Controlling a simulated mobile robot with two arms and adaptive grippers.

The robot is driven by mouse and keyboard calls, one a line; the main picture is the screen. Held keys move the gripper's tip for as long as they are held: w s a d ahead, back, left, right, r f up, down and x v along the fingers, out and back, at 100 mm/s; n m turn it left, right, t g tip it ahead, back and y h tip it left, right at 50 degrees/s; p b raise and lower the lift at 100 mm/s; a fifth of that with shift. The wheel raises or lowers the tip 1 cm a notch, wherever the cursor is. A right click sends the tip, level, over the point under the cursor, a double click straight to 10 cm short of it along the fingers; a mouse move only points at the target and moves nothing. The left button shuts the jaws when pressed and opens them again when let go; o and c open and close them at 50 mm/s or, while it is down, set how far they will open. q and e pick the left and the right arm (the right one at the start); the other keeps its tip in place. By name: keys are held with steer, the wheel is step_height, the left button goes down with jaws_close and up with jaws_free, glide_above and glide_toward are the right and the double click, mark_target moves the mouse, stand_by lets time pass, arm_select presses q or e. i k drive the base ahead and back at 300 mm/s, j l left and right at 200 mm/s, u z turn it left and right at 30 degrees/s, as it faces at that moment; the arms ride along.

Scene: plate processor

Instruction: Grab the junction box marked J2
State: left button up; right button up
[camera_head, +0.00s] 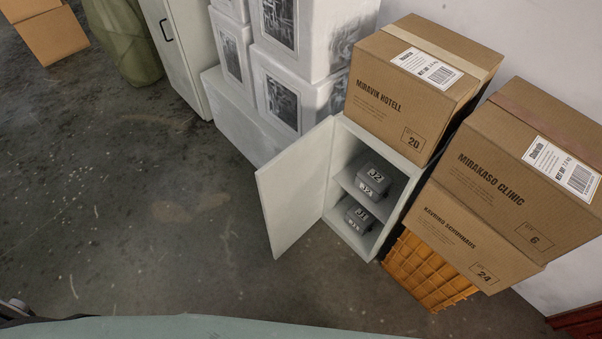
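The junction box marked J2 (374,181) is a small dark grey box with white labels. It sits on the upper shelf of a small white cabinet (349,125). A similar box marked J1 (359,214) sits on the shelf below it. The cabinet door (291,188) stands wide open to the left, so the front is uncovered. No gripper of mine shows in the head view. A dark piece at the lower left edge is too cut off to identify.
A cardboard box marked 20 (400,110) rests on the cabinet. More cartons (510,185) stand at the right on an orange crate (427,270). White wrapped blocks (300,90) stand behind left. The concrete floor (165,215) in front is clear. A pale green surface (190,327) edges the bottom.

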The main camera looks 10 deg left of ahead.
mark_target(372, 182)
steer(key=j+z, duration=0.2)
steer(key=z, duration=0.2)
steer(key=i+j+z, duration=0.1)
steer(key=z, duration=0.35)
steer(key=j+z, duration=0.5)
steer(key=j, duration=0.3)
steer(key=k+j+z, duration=0.1)
steer(key=j, duration=0.3)
steer(key=k+j+z, duration=0.1)
steer(key=j, duration=0.3)
steer(key=k+j+z, duration=0.15)
steer(key=j, duration=0.25)
steer(key=j+z, duration=0.1)
steer(key=j, duration=0.3)
steer(key=k+j+z, duration=0.1)
steer(key=j, duration=0.3)
steer(key=i+l, duration=0.1)
steer(key=l, duration=0.1)
